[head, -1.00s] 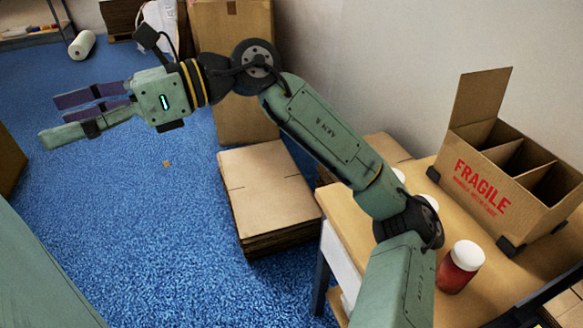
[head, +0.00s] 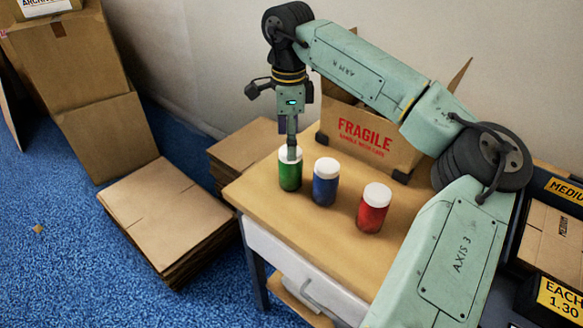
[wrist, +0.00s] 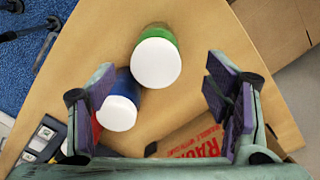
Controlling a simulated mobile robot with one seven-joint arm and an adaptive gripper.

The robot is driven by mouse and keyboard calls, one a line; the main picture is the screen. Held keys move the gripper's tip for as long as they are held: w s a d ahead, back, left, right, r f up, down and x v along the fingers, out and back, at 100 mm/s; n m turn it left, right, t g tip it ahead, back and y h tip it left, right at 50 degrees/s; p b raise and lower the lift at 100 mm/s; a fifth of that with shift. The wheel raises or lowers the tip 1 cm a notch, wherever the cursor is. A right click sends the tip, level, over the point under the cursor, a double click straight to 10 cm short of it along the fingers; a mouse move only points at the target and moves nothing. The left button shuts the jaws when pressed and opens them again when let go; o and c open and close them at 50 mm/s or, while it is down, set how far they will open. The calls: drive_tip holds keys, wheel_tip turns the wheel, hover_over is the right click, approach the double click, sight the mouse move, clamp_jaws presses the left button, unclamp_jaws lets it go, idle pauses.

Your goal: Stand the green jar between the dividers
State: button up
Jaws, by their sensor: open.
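The green jar (head: 290,172) with a white lid stands upright at the left end of the table, and it also shows in the wrist view (wrist: 174,38). My gripper (head: 291,142) points down above the jar, and in the wrist view my gripper (wrist: 158,95) is open and empty. The jar lies beyond the fingertips there, not between them. The divided carton (head: 362,132), printed FRAGILE, stands at the back of the table. My arm hides much of it, and its dividers are not visible now.
A blue jar (head: 325,182) and a red jar (head: 373,208), both white-lidded, stand right of the green jar on the wooden table (head: 300,235). Flat cardboard stacks (head: 165,215) lie on the blue floor to the left. A wall rises behind the carton.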

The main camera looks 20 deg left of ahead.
sight(291, 167)
drive_tip(key=f+p, duration=0.1)
drive_tip(key=f, duration=0.3)
drive_tip(key=f+p, duration=0.1)
drive_tip(key=f, duration=0.3)
drive_tip(key=shift+s+d+f, duration=0.1)
drive_tip(key=shift+d+f, duration=0.1)
drive_tip(key=shift+c, duration=0.2)
drive_tip(key=c, duration=1.5)
drive_tip(key=shift+o, duration=0.2)
drive_tip(key=shift+r, duration=0.15)
